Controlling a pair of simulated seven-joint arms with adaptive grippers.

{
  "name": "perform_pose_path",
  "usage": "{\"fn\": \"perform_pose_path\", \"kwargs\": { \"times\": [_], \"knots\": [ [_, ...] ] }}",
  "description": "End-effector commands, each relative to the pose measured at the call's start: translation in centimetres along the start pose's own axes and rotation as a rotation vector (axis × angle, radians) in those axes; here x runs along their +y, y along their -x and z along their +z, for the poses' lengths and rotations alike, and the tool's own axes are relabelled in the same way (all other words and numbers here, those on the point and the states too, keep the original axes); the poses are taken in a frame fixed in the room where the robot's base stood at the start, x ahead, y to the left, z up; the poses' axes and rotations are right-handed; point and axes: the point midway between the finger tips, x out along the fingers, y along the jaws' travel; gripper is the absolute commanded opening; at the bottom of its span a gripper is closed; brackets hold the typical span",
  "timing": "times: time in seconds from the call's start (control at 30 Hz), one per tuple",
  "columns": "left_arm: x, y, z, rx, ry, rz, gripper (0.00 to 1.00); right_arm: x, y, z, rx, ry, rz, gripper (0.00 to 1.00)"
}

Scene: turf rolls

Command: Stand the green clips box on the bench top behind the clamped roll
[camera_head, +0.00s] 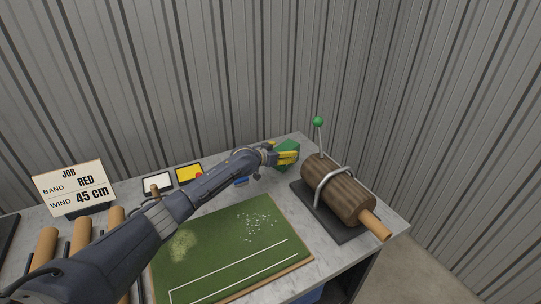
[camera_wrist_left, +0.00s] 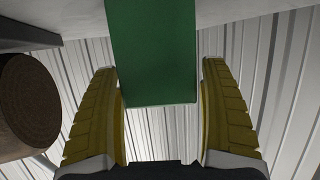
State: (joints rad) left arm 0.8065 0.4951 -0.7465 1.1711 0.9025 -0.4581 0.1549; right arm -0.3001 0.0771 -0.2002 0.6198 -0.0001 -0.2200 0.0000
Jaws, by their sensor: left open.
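The green clips box (camera_head: 290,148) is at the back of the bench top (camera_head: 225,205), behind and left of the clamped roll (camera_head: 335,187). My left gripper (camera_head: 286,152) reaches it from the left, with its yellow fingers around the box. In the left wrist view the green box (camera_wrist_left: 152,55) lies between the two fingers of the left gripper (camera_wrist_left: 160,75). The jaws are open, with a narrow gap at the right finger. The box's contact with the bench is hidden. The brown roll's end (camera_wrist_left: 28,100) shows at the left there. My right gripper is out of view.
A metal clamp with a green-knobbed lever (camera_head: 318,122) holds the roll on a dark plate. A green turf mat (camera_head: 225,250) covers the front middle. A job sign (camera_head: 70,187), a yellow tray (camera_head: 190,174) and several tan rolls (camera_head: 45,245) are to the left. A corrugated wall stands behind.

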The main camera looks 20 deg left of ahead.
Motion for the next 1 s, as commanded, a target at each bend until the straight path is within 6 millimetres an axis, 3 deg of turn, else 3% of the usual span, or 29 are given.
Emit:
{"fn": "perform_pose_path", "kwargs": {
  "times": [0.5,0.7,1.0],
  "knots": [
    [-0.1,7.2,0.1,0.0,-0.002,-0.001,0.79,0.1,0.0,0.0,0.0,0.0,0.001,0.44],
    [0.0,8.8,0.0,-0.001,-0.002,-0.001,0.79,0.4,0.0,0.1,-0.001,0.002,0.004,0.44],
    [0.0,9.5,0.0,0.0,0.0,-0.001,0.79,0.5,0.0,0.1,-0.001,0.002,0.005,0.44]
  ]
}}
